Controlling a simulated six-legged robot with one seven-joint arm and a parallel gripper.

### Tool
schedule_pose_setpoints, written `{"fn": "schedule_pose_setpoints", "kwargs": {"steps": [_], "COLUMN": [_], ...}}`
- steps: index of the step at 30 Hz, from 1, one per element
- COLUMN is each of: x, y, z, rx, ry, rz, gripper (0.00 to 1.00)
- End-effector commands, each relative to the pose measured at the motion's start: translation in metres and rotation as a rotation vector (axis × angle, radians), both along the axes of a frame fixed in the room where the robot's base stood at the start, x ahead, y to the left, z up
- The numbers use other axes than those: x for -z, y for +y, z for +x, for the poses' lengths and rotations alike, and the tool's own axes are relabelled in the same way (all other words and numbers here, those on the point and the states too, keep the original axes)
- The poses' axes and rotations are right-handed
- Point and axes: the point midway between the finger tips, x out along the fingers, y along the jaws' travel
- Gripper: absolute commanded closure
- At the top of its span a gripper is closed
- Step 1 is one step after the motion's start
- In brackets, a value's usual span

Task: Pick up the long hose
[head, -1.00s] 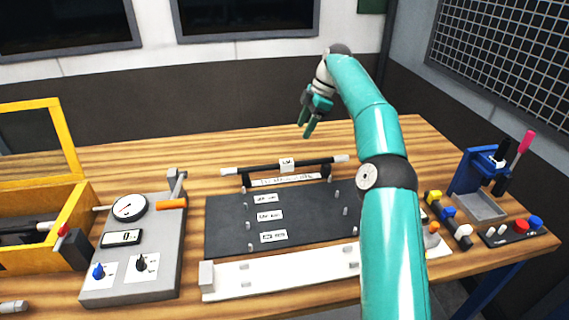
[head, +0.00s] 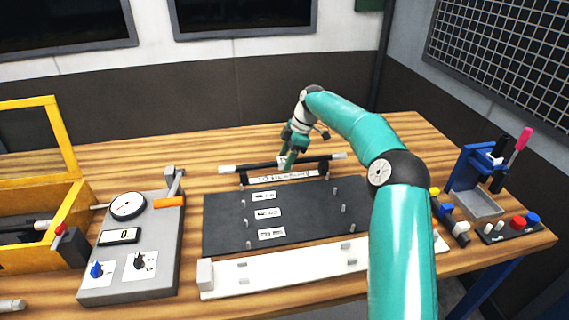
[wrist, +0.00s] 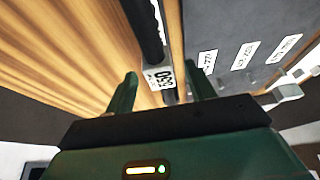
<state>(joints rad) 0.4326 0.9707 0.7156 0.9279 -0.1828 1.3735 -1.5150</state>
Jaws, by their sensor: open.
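The long hose (head: 255,167) is black with pale end fittings and lies across a low stand behind the dark board. In the wrist view the hose (wrist: 146,28) carries a white printed tag (wrist: 158,75). My gripper (head: 287,163) is pointed down at the hose's middle, where the tag is. It is open and empty. In the wrist view the fingers of my gripper (wrist: 163,80) stand on either side of the tagged part. In the head view the gripper hides part of the tag. I cannot tell how far down the fingers reach.
The dark board (head: 225,225) with labels and pegs lies in front of the hose. A grey gauge box (head: 165,270) and a yellow bin (head: 65,215) stand left. A blue tool holder (head: 462,175) and coloured parts stand right. The table behind the hose is clear.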

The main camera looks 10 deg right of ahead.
Motion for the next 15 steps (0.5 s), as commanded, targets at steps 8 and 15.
{"fn": "schedule_pose_setpoints", "kwargs": {"steps": [8,15], "x": [0.0032,0.0029], "y": [0.0011,0.0010], "z": [-0.0002,-0.0003], "rx": [0.001,0.001], "ry": [0.000,0.000], "rz": [0.000,0.000], "gripper": [0.47,0.91]}}
